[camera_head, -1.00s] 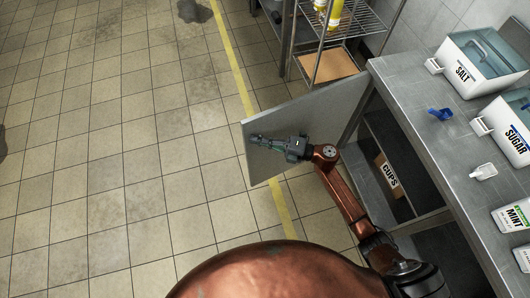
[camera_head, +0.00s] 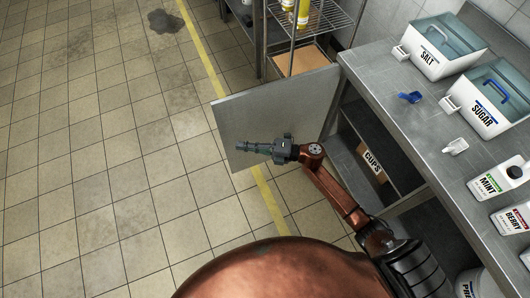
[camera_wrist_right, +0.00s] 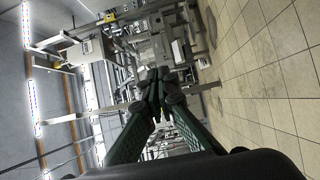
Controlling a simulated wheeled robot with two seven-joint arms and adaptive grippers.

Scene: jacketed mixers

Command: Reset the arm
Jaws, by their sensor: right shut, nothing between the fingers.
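My right gripper (camera_head: 241,147) is shut and empty in the head view. It is in front of the grey open cabinet door (camera_head: 229,112), as seen from the head; whether it touches the door I cannot tell. My right arm reaches to it from the lower right. In the right wrist view the two fingers of this gripper (camera_wrist_right: 158,78) meet at their tips, with nothing between them. My left gripper is not in view.
The steel counter (camera_head: 376,87) at right holds a salt bin (camera_head: 428,62), a sugar bin (camera_head: 484,114), a blue scoop (camera_head: 410,97), a white scoop (camera_head: 455,147) and bottles. A cups box (camera_head: 372,162) sits inside the cabinet. A wire shelf (camera_head: 322,22) stands behind.

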